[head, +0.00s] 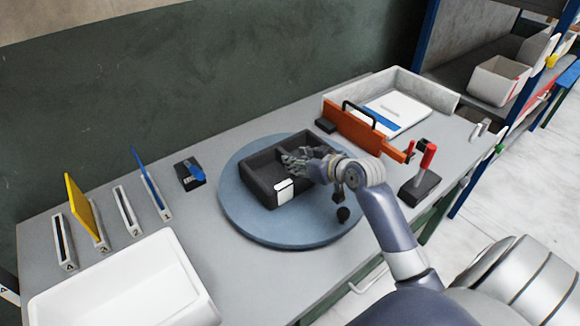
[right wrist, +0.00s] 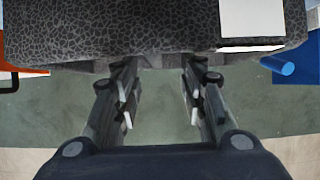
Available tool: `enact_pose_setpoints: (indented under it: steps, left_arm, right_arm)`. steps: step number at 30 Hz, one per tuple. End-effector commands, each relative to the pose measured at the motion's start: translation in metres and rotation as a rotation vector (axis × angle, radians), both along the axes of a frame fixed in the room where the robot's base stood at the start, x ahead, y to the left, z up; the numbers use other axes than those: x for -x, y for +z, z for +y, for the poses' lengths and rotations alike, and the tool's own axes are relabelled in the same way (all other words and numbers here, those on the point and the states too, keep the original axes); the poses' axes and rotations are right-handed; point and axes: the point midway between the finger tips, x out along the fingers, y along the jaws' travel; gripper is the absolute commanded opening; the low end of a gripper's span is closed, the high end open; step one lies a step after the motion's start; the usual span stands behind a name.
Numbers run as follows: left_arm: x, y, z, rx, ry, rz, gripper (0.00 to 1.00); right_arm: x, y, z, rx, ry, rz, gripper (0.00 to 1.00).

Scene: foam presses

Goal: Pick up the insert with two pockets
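The dark foam insert (head: 258,190) lies on the blue round turntable (head: 240,215) in the head view. A divider shows in it, and a white label is on its near side. My right gripper (head: 292,163) is over its right part and hides some of the inside. In the right wrist view the insert's speckled surface (right wrist: 120,25) fills the top. My right fingertips (right wrist: 162,66) are apart there, at the insert's edge. Whether they press on a wall between them is not clear. My left gripper is in neither view.
An orange press plate (head: 350,128) with a black handle and a red-handled lever (head: 425,165) stand to the right. A white bin (head: 130,285) is at the front left. Slotted holders (head: 125,210) and a small black block (head: 190,178) stand left of the turntable.

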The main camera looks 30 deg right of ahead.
Motion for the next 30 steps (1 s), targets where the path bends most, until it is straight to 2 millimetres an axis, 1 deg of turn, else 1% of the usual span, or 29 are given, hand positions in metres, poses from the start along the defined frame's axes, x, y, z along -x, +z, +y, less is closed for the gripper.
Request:
enact_pose_setpoints:
  steps: [2,5,9,13,18,25,26,27,29,30]
  left_arm:
    - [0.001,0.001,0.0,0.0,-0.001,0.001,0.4]
    - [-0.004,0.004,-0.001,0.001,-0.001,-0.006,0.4]
    - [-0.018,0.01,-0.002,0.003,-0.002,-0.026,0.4]
    - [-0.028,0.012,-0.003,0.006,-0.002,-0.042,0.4]
    - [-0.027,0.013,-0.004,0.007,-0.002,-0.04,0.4]
    - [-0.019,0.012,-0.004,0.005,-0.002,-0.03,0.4]
    - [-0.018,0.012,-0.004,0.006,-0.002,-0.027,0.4]
    - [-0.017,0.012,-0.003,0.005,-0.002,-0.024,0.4]
    - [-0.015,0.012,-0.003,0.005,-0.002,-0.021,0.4]
    - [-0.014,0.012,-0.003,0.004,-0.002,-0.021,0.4]
  right_arm:
    - [-0.003,-0.002,0.0,-0.001,0.0,0.0,0.38]
    - [-0.01,-0.005,-0.001,-0.002,-0.001,0.001,0.38]
    - [-0.025,-0.014,-0.003,-0.003,-0.002,0.001,0.38]
    - [-0.038,-0.022,-0.003,-0.003,-0.001,0.0,0.38]
    - [-0.046,-0.027,-0.002,0.0,0.0,0.0,0.38]
    - [-0.047,-0.028,-0.002,0.0,0.0,0.0,0.38]
    - [-0.047,-0.028,-0.002,0.0,0.0,0.0,0.32]
    - [-0.047,-0.028,-0.002,0.0,0.0,0.0,0.22]
    - [-0.047,-0.028,-0.002,0.0,-0.001,0.0,0.09]
    - [-0.047,-0.028,-0.002,0.0,-0.001,0.0,0.0]
